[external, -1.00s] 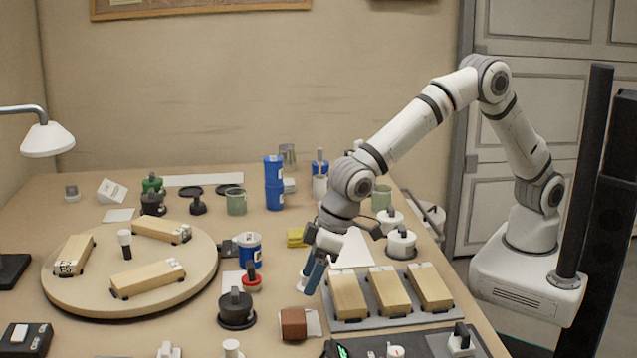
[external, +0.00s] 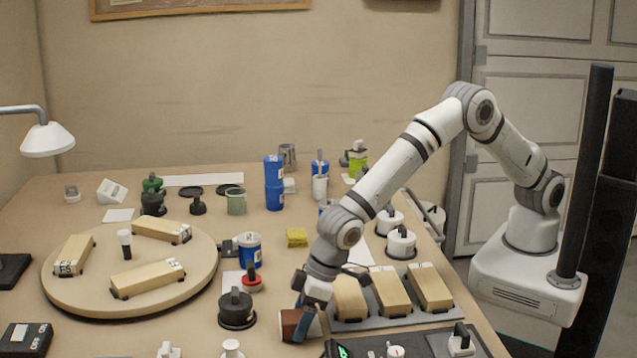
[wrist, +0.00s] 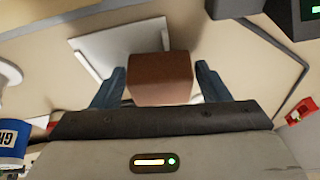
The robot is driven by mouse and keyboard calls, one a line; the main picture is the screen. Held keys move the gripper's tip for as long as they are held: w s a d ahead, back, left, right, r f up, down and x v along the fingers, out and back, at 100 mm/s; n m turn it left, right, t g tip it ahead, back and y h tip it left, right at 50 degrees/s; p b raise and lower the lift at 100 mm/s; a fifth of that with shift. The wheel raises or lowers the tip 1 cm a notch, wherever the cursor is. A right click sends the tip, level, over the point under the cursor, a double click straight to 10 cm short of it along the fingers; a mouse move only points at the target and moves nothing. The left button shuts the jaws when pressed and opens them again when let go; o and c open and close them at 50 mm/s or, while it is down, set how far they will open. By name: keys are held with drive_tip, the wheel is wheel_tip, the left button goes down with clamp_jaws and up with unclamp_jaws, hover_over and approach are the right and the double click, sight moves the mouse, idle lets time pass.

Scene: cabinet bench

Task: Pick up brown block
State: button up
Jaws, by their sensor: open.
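The brown block (wrist: 160,78) sits between the two open fingers of my gripper (wrist: 160,85) in the wrist view, with a visible gap on each side. In the external view the brown block (external: 290,324) stands on the bench near the front, and my gripper (external: 308,318) is down at it, hiding its right part. A white sheet or plate (wrist: 115,45) lies beside the block in the wrist view.
A grey tray (external: 395,318) with tan blocks stands just right of my gripper. A black round knob (external: 237,308) is to the left, with a red-topped piece (external: 251,282) behind it. A round wooden turntable (external: 75,290) with tan blocks is farther left.

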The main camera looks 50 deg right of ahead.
drive_tip(key=c, duration=0.8)
